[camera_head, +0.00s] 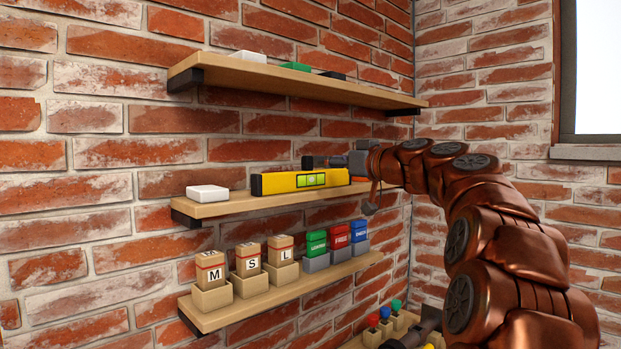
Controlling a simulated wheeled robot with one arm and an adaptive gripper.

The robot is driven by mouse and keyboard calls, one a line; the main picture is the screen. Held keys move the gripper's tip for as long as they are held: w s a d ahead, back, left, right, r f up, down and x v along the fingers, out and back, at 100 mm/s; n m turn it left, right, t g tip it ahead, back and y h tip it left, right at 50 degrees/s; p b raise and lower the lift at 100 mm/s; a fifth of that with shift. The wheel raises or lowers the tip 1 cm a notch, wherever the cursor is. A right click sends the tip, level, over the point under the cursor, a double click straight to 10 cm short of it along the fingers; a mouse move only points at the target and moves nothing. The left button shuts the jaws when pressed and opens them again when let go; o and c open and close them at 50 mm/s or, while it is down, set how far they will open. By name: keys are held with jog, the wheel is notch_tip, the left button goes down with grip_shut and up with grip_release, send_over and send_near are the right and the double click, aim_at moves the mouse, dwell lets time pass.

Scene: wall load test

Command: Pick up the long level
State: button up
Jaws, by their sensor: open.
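The long level (285,183) is a yellow bar with a green vial window in its middle and a black left end. It lies lengthwise on the middle wooden shelf (235,204). My gripper (340,164) reaches in from the right, at the level's right part. It is open. One dark finger shows above and behind the level's top edge; the other finger is hard to make out. I cannot tell whether the fingers touch the level. My copper-coloured arm hides the right end of the middle shelf.
A white block (207,193) sits left of the level. The upper shelf (270,77) holds white, green and dark blocks. The lower shelf (240,308) holds cardboard boxes (247,257) marked M, S, L and coloured boxes (338,239). Small coloured-top items (385,313) stand lower right. A window (597,70) is at right.

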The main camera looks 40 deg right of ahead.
aim_at(311, 160)
jog(key=w+p, duration=0.1)
jog(key=w, duration=0.1)
jog(key=w+a+p, duration=0.1)
jog(key=w, duration=0.1)
jog(key=w+a+p, duration=0.1)
jog(key=w, duration=0.2)
jog(key=shift+a+r, duration=0.1)
jog(key=shift+c, duration=0.4)
grip_shut()
